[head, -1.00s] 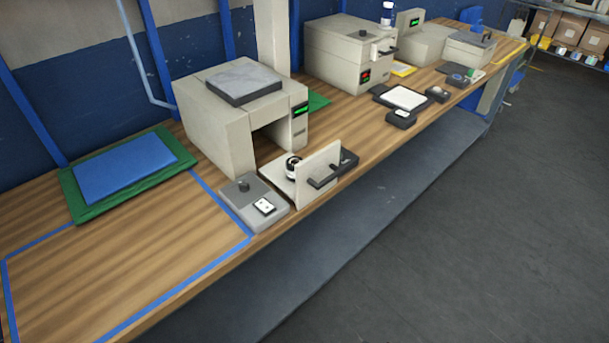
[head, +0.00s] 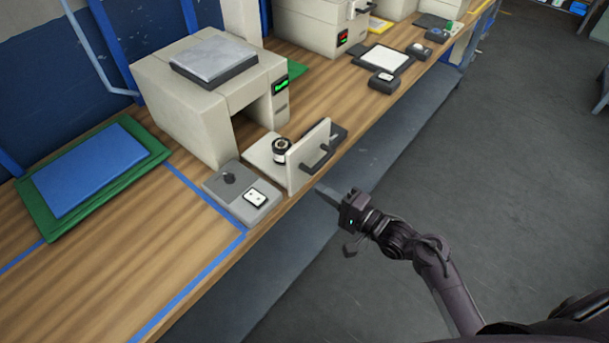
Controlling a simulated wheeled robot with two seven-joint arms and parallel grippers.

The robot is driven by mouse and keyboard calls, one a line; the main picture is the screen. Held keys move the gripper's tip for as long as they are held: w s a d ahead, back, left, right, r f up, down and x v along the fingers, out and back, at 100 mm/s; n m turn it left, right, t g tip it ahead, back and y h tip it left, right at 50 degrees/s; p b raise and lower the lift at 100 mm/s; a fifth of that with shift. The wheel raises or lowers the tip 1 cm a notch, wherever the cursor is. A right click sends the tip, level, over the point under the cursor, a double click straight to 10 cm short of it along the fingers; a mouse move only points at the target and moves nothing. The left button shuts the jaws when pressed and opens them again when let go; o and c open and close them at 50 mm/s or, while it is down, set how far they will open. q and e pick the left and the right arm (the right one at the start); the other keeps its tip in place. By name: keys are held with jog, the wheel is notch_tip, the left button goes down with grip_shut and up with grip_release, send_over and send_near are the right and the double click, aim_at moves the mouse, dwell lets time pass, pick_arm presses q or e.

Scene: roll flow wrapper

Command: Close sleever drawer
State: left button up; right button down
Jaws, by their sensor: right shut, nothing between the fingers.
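The sleever (head: 190,108) is a cream box-shaped machine on the wooden bench, with a grey slab (head: 212,58) on top and a small green display. Its drawer (head: 307,155) is pulled out toward the bench's front edge, with a pale upright front panel and a dark handle (head: 316,162). A small black-and-white round part (head: 281,149) sits on the drawer tray behind the panel. My right gripper (head: 326,191) is shut and empty, in front of and below the drawer handle, apart from it. My left gripper is out of view.
A grey control box (head: 240,194) stands left of the drawer, close to it. A green-edged blue mat (head: 90,170) is at the left. Open floor (head: 480,180) lies in front of the bench.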

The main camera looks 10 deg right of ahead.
aim_at(295, 173)
jog(key=p+x, duration=0.1)
jog(key=x, duration=0.3)
jog(key=shift+w+a+r, duration=0.1)
jog(key=shift+w+a, duration=0.55)
jog(key=shift+w, duration=0.1)
jog(key=shift+w+a, duration=0.1)
jog(key=shift+w, duration=0.05)
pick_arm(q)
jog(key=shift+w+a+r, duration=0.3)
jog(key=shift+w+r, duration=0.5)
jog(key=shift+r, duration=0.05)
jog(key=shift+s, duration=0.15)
